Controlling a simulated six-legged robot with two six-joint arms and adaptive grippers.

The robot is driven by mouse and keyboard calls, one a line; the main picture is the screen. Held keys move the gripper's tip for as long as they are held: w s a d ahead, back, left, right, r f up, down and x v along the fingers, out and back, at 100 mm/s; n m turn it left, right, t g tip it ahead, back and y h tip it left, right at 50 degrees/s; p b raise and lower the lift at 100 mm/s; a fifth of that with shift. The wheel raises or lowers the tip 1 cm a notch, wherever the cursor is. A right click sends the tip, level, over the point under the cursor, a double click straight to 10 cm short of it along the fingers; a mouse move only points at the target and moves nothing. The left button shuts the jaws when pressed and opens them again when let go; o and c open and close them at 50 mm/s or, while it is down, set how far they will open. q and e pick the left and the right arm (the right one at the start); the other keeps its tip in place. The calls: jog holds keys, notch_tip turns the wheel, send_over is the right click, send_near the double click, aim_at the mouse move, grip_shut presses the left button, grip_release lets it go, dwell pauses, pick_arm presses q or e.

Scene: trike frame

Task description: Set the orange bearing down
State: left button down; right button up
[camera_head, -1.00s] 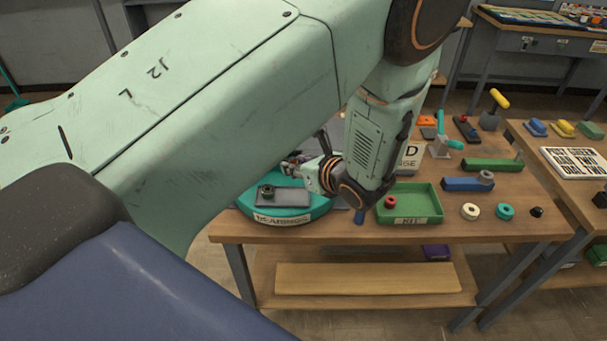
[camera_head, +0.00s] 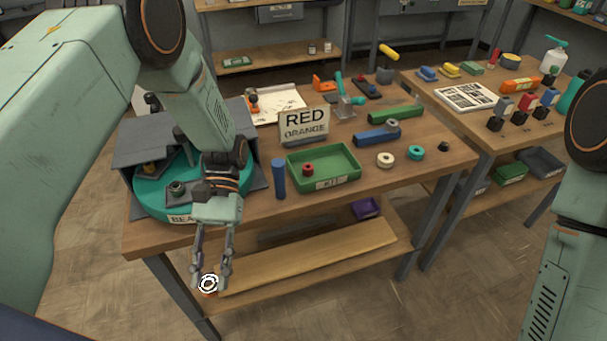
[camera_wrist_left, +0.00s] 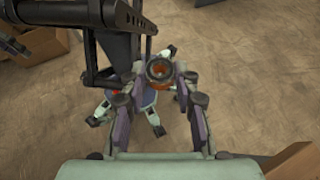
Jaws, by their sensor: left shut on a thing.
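My left gripper (camera_head: 210,272) points down in front of the table's near edge, beside the teal turntable. It is shut on the orange bearing (camera_head: 208,285), a small ring with a pale, dark-centred face and an orange side. In the left wrist view the bearing (camera_wrist_left: 160,71) sits between the two fingertips (camera_wrist_left: 160,84), with the floor far below. The teal turntable (camera_head: 150,204) stands at the table's left front, with a grey plate and a dark green ring part on it. A sign (camera_head: 305,125) reads RED ORANGE. My right gripper is out of view.
A green kit tray (camera_head: 345,178) holds a red ring (camera_head: 308,169). A blue cylinder (camera_head: 279,178) stands between tray and turntable. Cream (camera_head: 385,159) and teal (camera_head: 416,153) rings lie to the right. Bare wood (camera_head: 330,207) runs along the front edge; a shelf board lies below.

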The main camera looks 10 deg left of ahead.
pick_arm(q)
jog(key=w+d+r+n+t+h+b, duration=0.1)
jog(key=w+n+t+h, duration=0.3)
jog(key=n+t, duration=0.5)
jog(key=w+d+r+n+t+h+b, duration=0.2)
jog(key=w+d+n+t+h+b, duration=0.1)
jog(key=w+n+t, duration=0.4)
jog(key=n+t+h+b, duration=0.1)
jog(key=n+t, duration=0.2)
jog(key=n, duration=0.4)
jog(key=shift+d+r, duration=0.2)
jog(key=shift+r, duration=0.05)
jog(key=shift+w+d, duration=0.15)
jog(key=shift+w, duration=0.05)
